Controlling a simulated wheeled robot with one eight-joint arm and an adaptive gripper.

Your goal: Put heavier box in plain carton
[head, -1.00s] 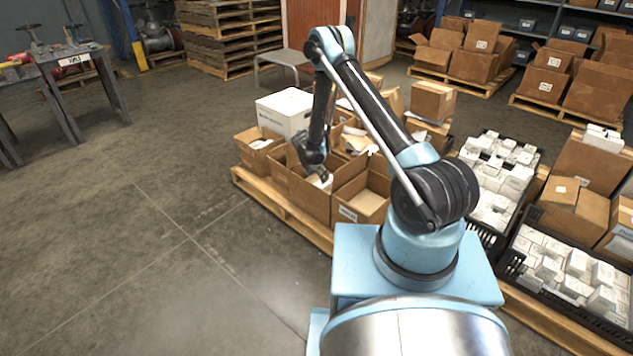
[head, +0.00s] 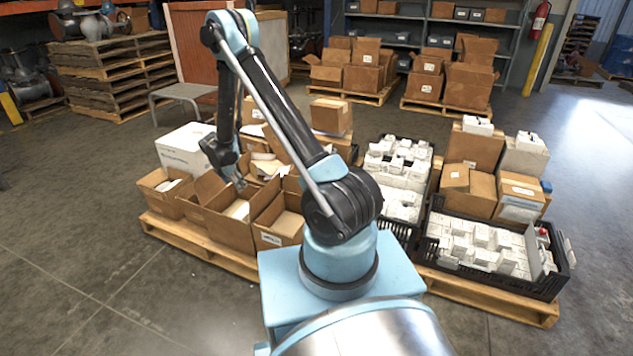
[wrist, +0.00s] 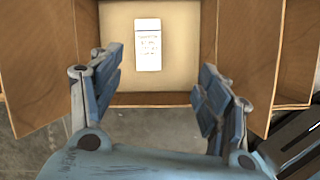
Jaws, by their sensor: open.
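My gripper (head: 240,183) is open, with its fingers pointing down over the middle open carton (head: 218,228) at the pallet's front edge. That carton's visible outer face has no label, so it looks like the plain carton. In the wrist view my gripper (wrist: 160,90) has its two fingers wide apart and nothing between them. Beyond the fingertips a small white box (wrist: 148,45) with printed text lies on the floor of the open carton (wrist: 180,99). White also shows inside the carton in the head view. Which box is heavier cannot be told by sight.
A labelled open carton (head: 275,240) stands right of the middle one and another (head: 158,200) left. A large white box (head: 184,150) stands behind. Black crates (head: 545,288) of small white boxes are at right. Bare floor lies in front of the pallet (head: 200,243).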

